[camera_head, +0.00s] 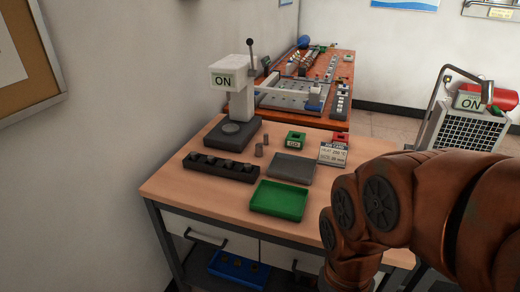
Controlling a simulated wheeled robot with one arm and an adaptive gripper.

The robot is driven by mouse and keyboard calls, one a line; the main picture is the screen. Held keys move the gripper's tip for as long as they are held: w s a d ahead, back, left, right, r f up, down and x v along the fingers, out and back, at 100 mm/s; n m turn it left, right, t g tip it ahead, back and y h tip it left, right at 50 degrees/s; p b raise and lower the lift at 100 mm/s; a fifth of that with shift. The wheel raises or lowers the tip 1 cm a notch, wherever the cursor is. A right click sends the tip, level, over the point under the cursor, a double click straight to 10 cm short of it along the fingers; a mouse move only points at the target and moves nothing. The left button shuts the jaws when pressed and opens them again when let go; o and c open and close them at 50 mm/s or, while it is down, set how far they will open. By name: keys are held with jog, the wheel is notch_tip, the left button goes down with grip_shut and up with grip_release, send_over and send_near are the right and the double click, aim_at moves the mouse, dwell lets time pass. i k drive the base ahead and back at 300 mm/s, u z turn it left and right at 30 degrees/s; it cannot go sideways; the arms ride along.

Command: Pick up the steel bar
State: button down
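Two small grey upright cylinders stand on the wooden table, right of the press base. The nearer one (259,150) is wider, and the farther one (266,140) is thinner. I cannot tell which of them, if either, is the steel bar. My brown arm fills the lower right of the head view and covers the table's right side. My gripper is not in view.
A press (232,105) marked ON stands at the table's back left. A black block (221,168), green tray (279,199), grey plate (291,169), green GO box (295,139) and sign (333,153) surround the cylinders. A caged machine (468,128) stands right.

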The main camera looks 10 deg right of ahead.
aim_at(259, 147)
jog(key=k, duration=0.55)
jog(key=u, duration=0.8)
jog(key=i, duration=1.7)
jog(key=z, duration=0.1)
